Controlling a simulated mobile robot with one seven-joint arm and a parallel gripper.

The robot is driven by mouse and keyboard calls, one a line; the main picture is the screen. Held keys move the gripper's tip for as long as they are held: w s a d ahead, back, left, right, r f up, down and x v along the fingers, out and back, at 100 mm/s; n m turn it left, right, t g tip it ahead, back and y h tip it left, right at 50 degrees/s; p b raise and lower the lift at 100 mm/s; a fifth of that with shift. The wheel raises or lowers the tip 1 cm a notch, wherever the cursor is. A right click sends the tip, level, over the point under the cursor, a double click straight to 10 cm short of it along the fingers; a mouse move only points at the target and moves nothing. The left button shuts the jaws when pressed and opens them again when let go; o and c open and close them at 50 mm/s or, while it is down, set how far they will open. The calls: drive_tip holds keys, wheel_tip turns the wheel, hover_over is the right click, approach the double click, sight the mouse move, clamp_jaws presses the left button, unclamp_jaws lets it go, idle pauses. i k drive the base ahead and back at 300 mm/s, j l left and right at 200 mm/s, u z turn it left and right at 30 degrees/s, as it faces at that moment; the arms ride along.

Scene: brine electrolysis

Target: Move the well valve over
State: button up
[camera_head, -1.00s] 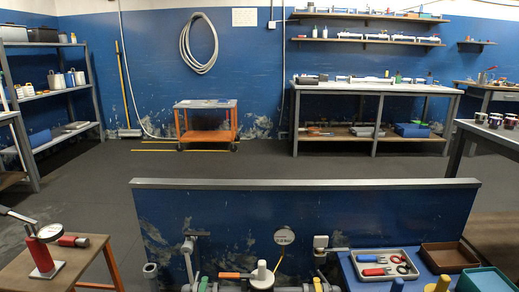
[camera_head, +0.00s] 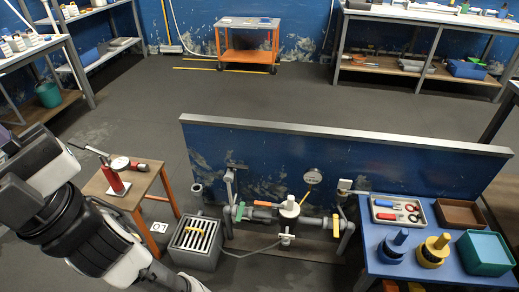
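A grey pipe assembly (camera_head: 265,216) runs in front of a low blue panel. I cannot tell which of these is the well valve. A blue-knobbed part (camera_head: 398,241) and a yellow-knobbed part (camera_head: 436,249) stand on the blue table at right. My arm reaches in at the lower left, apart from the pipes. My gripper does not show; the bottom edge cuts off the arm's end.
A grated grey box (camera_head: 196,243) stands left of the pipes, with a hose beside it. A wooden stool (camera_head: 146,180) holds a red gauge device (camera_head: 114,178). The blue table (camera_head: 375,267) holds a tool tray (camera_head: 399,224), a brown tray (camera_head: 460,215) and a teal bin (camera_head: 486,254).

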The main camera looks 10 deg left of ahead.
sight(242, 205)
drive_tip(key=i+j+z, duration=0.35)
drive_tip(key=j, duration=0.3)
drive_tip(key=i+j+z, duration=0.2)
drive_tip(key=j, duration=0.2)
drive_tip(key=i, duration=0.05)
